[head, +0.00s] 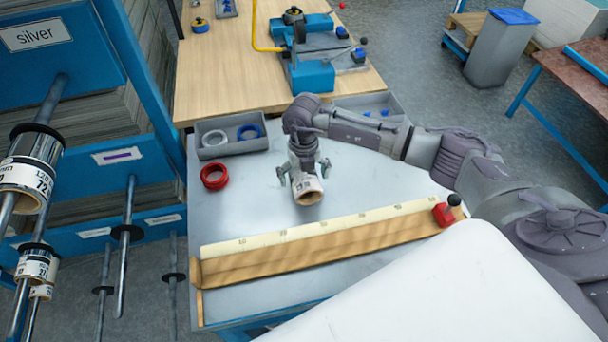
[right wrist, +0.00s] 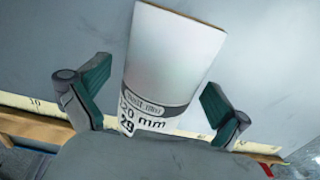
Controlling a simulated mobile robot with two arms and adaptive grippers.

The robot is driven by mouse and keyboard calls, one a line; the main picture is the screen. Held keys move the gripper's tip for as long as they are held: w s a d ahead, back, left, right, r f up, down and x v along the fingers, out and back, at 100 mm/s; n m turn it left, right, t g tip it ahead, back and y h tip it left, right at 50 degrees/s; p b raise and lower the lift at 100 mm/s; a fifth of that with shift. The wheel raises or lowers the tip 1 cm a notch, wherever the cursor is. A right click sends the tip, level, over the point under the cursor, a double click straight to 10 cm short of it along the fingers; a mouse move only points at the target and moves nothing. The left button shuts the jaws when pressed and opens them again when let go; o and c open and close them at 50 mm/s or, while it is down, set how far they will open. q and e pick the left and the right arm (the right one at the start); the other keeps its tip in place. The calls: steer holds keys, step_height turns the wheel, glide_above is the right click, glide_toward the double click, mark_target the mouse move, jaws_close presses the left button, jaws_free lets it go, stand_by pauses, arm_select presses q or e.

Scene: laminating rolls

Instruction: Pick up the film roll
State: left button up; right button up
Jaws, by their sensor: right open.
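A film roll (head: 307,194) with a white and dark printed label and a brown core is on the grey metal tabletop, its open end facing the front. My right gripper (head: 304,172) is over it, with one finger on each side. In the right wrist view, the roll (right wrist: 172,60) lies between the two teal-padded fingers of my open right gripper (right wrist: 155,98), with gaps visible on both sides. Part of the roll is hidden by the gripper. My left gripper is not in view.
A wooden ruler bar (head: 325,240) with a red slider (head: 444,214) runs along the front of the table. A red ring (head: 214,176) and a grey tray (head: 214,138) of rings are left of the roll. A blue rack (head: 85,75) with more film rolls (head: 38,168) stands at the left.

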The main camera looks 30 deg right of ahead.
steer(key=shift+f, duration=0.75)
steer(key=c, duration=1.2)
steer(key=shift+r, duration=0.1)
steer(key=shift+c, duration=0.5)
steer(key=shift+r, duration=0.1)
